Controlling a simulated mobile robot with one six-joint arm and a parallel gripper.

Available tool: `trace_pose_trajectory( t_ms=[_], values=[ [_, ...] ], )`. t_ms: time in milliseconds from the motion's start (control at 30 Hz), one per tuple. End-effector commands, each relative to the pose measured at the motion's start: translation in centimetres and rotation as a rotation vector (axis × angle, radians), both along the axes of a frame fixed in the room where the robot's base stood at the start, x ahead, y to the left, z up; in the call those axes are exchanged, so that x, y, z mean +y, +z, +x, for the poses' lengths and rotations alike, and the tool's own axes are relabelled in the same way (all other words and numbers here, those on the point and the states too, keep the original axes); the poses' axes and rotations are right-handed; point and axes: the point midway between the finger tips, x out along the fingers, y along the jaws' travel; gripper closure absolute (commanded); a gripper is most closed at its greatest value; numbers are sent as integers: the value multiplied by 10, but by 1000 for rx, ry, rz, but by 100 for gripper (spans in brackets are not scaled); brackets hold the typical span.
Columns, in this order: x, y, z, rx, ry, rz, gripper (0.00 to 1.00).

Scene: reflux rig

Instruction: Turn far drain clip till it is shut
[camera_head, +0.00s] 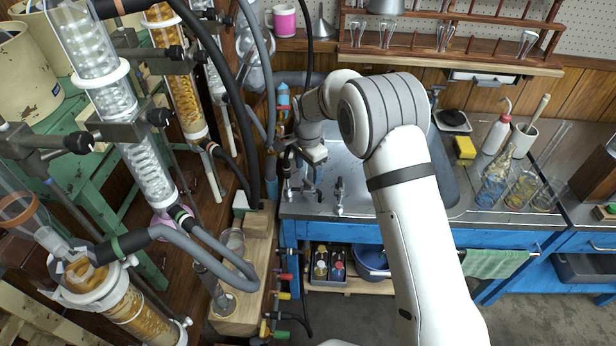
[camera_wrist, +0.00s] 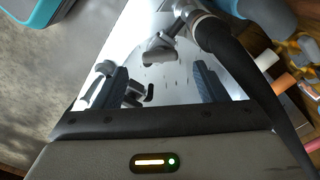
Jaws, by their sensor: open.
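I cannot pick out the far drain clip for certain. In the wrist view a grey metal fitting with a lever-like part (camera_wrist: 160,48) sits at the end of a black hose (camera_wrist: 235,60). It lies just beyond the fingertips, roughly between them in the picture. A second small metal fitting (camera_wrist: 130,92) shows near the left finger, partly hidden. My gripper (camera_wrist: 158,78) is open, its two dark fingers apart with nothing clearly held. In the head view my gripper (camera_head: 314,156) is small, above the sink's left end, near metal fittings (camera_head: 339,196) at the front edge.
Glass columns (camera_head: 150,170) and dark hoses stand close on the left. A wooden block (camera_head: 245,300) and coloured valve handles (camera_head: 284,277) lie below the sink's left corner. The steel sink top (camera_head: 345,165) is fairly clear. Bottles and flasks (camera_head: 495,180) stand at the right.

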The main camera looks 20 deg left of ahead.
Motion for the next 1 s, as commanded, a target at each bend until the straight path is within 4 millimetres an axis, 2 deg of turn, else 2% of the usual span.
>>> trace_pose_trajectory(
  t_ms=[100, 233, 600, 1000],
  values=[
    [0, -19, -1, 2, -1, -1, 35],
    [0, -34, 0, 2, -1, -1, 35],
    [0, -42, 0, -1, -2, 1, 35],
    [0, -41, 0, -1, -2, 1, 66]
  ],
)
